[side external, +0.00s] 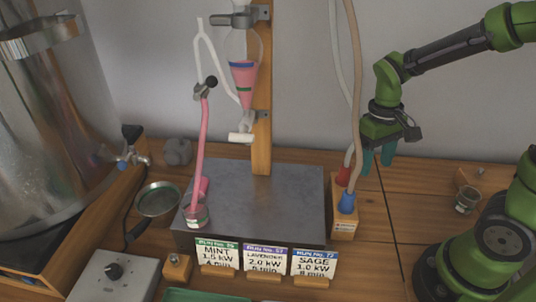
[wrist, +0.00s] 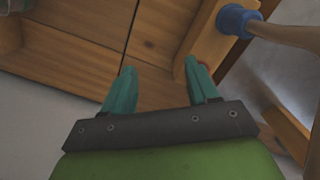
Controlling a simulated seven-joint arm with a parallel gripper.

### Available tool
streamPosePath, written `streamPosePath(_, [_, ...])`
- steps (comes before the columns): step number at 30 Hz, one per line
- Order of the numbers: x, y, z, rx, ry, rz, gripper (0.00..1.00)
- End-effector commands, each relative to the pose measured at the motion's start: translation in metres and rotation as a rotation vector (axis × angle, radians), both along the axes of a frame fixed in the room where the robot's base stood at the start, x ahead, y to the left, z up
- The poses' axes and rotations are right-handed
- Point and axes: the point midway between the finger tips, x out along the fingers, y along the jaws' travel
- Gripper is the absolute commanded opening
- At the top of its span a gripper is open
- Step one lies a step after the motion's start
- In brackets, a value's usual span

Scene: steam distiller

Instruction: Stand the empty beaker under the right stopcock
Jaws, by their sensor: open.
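A second beaker (side external: 196,216) with a little pink liquid stands on the front left of the grey platform (side external: 260,195), at the lower end of the pink tube. The right stopcock (side external: 241,137) is the white piece below the funnel of pink liquid. The left one (side external: 205,88) has a dark knob. My gripper (side external: 377,162) points down above the table, right of the platform, open and empty; its teal fingers show in the wrist view (wrist: 160,68).
A wooden block with red and blue hose fittings (side external: 344,205) stands just left of my gripper; its blue fitting shows in the wrist view (wrist: 238,20). A wooden post (side external: 262,100) rises behind the platform. Label cards (side external: 265,259) line its front.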

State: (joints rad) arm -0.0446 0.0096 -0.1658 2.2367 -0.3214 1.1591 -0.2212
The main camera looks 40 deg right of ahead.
Motion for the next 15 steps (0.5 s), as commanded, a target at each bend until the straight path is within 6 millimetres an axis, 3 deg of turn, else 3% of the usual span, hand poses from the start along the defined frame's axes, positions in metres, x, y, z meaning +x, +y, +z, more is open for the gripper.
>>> streamPosePath(3, [-0.003, -0.027, -0.029, -0.062, 0.213, 0.089, 0.59])
streamPosePath(9, [-0.014, -0.079, -0.063, -0.149, 0.601, 0.262, 0.59])
streamPosePath(15, [-0.02, -0.122, -0.069, -0.186, 0.944, 0.408, 0.59])
